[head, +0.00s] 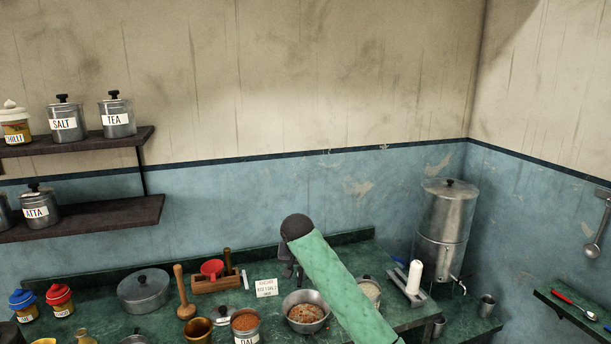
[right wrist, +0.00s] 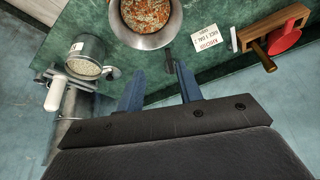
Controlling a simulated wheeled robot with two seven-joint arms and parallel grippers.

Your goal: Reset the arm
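My right arm (head: 335,285), in a green sleeve with a dark end, reaches up from the bottom of the head view over the green counter. My right gripper (head: 288,264) shows only in part behind the sleeve, pointing down. In the right wrist view its two blue fingers (right wrist: 157,82) stand apart with nothing between them. Beyond the fingertips are the green counter's edge and a metal bowl of reddish-brown food (right wrist: 145,18). My left gripper is not in view.
The counter (head: 95,320) holds a lidded pot (head: 144,291), a wooden pestle (head: 182,287), a dal tin (head: 245,324), a food bowl (head: 306,312) and a small sign (head: 266,288). A steel dispenser (head: 445,225) stands at right. Shelves (head: 85,218) with jars hang at left.

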